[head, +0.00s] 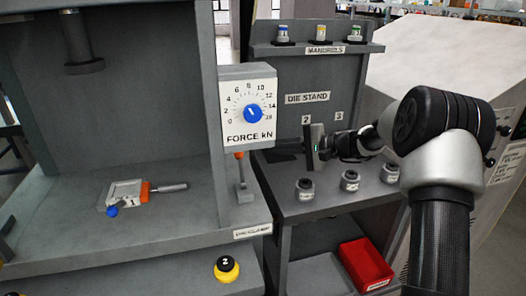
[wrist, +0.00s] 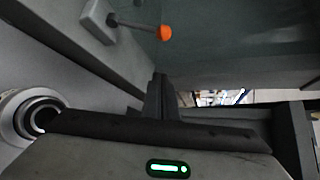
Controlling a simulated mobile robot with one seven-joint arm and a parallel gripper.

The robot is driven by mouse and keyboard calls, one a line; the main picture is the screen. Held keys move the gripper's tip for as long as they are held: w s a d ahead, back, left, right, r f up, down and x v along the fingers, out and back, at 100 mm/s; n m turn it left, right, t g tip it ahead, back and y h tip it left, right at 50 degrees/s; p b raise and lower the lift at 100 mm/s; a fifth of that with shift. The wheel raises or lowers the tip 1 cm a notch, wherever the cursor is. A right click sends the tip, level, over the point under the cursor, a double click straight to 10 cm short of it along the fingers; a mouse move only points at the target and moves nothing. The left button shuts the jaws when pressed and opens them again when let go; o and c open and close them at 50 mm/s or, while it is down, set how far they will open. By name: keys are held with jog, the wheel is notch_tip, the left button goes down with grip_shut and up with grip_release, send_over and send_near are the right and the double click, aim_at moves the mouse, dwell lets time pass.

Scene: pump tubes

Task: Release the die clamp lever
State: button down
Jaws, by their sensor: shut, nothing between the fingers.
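The die clamp lever (head: 241,178) is a thin grey rod with an orange knob, standing near upright on a small block at the right edge of the press bed, behind the clamp label (head: 252,231). In the wrist view the lever's orange knob (wrist: 165,33) and rod are at the top, beyond the fingers. My gripper (head: 280,147) is to the right of the lever at about knob height, with its fingers pointing left towards it. In the wrist view my gripper (wrist: 158,92) has its fingers together and empty, apart from the knob.
The force dial box (head: 248,105) is just above the lever. Several grey dies (head: 305,188) stand on the die stand below my gripper. A red bin (head: 365,265) is on the lower shelf. A grey tool with orange and blue parts (head: 125,195) lies on the press bed.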

aim_at(241, 168)
jog(key=a+f+b, duration=0.1)
jog(key=a, duration=0.7)
jog(key=shift+a, duration=0.35)
jog(key=shift+d+f+b, duration=0.1)
jog(key=shift+d+b, duration=0.1)
jog(key=shift+b, duration=0.3)
